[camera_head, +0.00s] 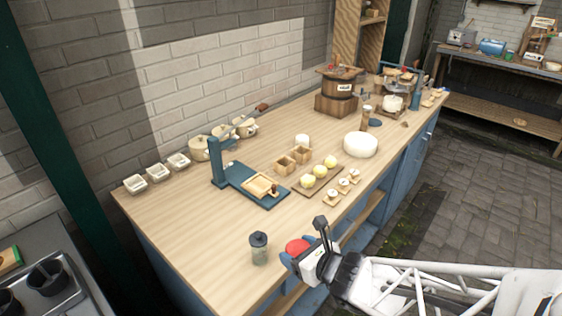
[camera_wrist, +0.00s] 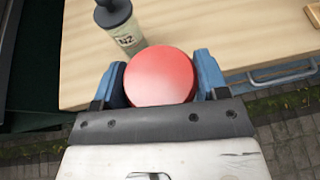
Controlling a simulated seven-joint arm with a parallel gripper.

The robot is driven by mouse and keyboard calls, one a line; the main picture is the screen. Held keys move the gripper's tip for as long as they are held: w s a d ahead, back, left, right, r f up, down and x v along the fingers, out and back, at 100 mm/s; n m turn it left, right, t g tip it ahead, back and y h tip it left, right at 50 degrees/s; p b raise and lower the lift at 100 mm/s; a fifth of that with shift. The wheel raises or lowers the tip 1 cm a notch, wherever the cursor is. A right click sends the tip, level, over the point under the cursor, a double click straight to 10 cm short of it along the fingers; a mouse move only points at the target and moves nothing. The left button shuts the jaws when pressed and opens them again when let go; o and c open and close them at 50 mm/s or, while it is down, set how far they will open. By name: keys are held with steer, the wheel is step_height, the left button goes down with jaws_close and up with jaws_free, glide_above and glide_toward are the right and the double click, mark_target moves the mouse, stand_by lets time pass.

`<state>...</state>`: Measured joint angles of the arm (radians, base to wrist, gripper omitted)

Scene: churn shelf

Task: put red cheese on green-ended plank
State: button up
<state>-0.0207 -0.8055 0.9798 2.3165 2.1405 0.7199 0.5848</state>
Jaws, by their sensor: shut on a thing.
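The red cheese (camera_head: 296,246) is a round red disc. My gripper (camera_head: 299,255) is shut on it, with one blue finger on each side of the cheese in the wrist view (camera_wrist: 160,78). The cheese is held near the front edge of the wooden counter, close to a lidded jar. A light wooden board with a green edge (camera_head: 9,260) lies at the far left of the head view on a grey surface. It is cut off by the picture's edge, and I cannot tell its full length. It is well apart from my gripper.
The lidded jar (camera_head: 259,247) stands just left of the cheese. A blue press stand (camera_head: 222,170), a board with yellow-white cheeses (camera_head: 318,176) and small white dishes (camera_head: 157,173) are on the counter (camera_head: 190,230). Dark cups (camera_head: 46,274) stand in a tray beside the green-edged board.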

mark_target(298, 248)
steer(key=shift+r, duration=0.1)
